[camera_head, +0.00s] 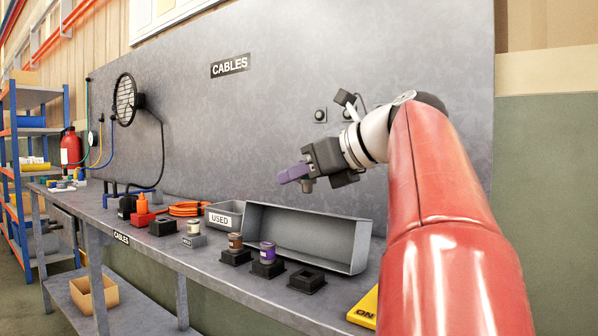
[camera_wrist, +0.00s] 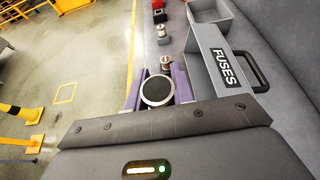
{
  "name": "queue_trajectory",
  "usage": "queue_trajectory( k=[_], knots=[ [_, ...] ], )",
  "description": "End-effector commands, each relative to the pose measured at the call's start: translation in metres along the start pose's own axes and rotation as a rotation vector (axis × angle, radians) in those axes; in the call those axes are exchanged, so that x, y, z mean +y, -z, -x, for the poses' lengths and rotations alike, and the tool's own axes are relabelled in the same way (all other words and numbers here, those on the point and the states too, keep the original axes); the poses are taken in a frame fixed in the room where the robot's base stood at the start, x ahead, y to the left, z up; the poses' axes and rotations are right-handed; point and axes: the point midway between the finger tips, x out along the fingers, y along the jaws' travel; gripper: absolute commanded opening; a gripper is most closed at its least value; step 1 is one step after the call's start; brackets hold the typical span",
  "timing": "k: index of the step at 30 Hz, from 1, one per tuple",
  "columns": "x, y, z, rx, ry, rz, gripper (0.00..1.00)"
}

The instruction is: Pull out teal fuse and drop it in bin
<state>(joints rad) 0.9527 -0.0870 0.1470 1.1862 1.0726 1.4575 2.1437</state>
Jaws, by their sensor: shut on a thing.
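My gripper (camera_head: 294,174) has purple fingers and is raised above the workbench, in front of the grey back panel. In the wrist view its fingers (camera_wrist: 158,92) are shut on a round fuse (camera_wrist: 157,90) with a dark top and a pale rim. The fuse's lower end (camera_head: 307,186) shows below the fingers in the head view; its side colour cannot be made out, so I cannot tell whether it is teal. A grey bin labelled USED (camera_head: 222,219) stands on the bench, to the left of and below my gripper. No teal is clearly visible on the bench fuses.
A long grey bin (camera_head: 345,262), labelled FUSES in the wrist view (camera_wrist: 222,65), stands beside the USED bin. In front are a brown fuse (camera_head: 235,242), a purple fuse (camera_head: 267,253) and an empty black socket (camera_head: 304,281). A yellow block (camera_head: 364,305) lies at right.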

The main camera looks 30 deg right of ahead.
Motion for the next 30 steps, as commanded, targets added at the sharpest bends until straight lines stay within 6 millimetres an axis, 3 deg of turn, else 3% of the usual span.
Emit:
queue_trajectory(
  k=[30],
  knots=[
    [0.001, 0.039, -0.016, -0.001, 0.001, 0.001, 0.02]
  ],
)
